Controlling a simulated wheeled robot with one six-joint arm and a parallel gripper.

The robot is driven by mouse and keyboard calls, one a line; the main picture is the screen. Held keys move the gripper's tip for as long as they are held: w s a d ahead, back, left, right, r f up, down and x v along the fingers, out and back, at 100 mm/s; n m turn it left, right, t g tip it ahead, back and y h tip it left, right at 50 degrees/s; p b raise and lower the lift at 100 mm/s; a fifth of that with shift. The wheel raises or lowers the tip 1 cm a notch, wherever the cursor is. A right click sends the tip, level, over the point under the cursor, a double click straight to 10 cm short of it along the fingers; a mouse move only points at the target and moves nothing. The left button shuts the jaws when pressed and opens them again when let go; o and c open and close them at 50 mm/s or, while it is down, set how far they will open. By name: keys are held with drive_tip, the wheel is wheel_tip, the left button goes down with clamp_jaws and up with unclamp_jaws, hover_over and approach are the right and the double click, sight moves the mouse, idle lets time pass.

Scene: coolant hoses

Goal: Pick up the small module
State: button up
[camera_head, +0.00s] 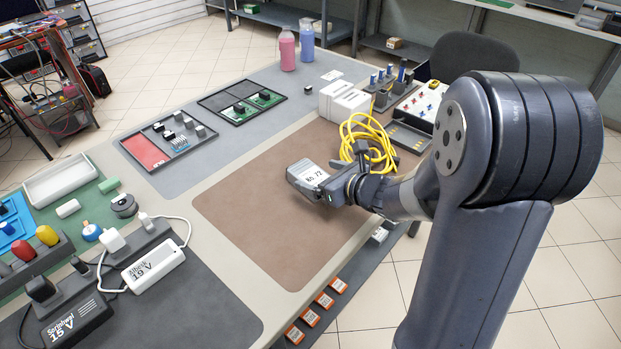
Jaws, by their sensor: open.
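My gripper (328,184) is over the brown mat (262,225), at the mat's right part, with its jaws open. A small grey module with a white label reading "80 72" (306,174) is right at the fingertips. I cannot tell whether the fingers touch it or whether it rests on the mat. Part of it is hidden by the gripper. Other small dark blocks sit in the red and grey tray (146,150) and on green boards in the dark tray (228,114). I cannot tell which of these pieces the task means.
A yellow cable coil (368,137) lies just behind my gripper, near white upright blocks (343,101). Pink (287,51) and blue (306,42) bottles stand at the back. The mat's left and front parts are clear.

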sight(309, 173)
drive_tip(key=shift+x, duration=2.25)
drive_tip(key=shift+s+f, duration=0.1)
drive_tip(key=shift+c, duration=0.5)
drive_tip(key=c, duration=1.4)
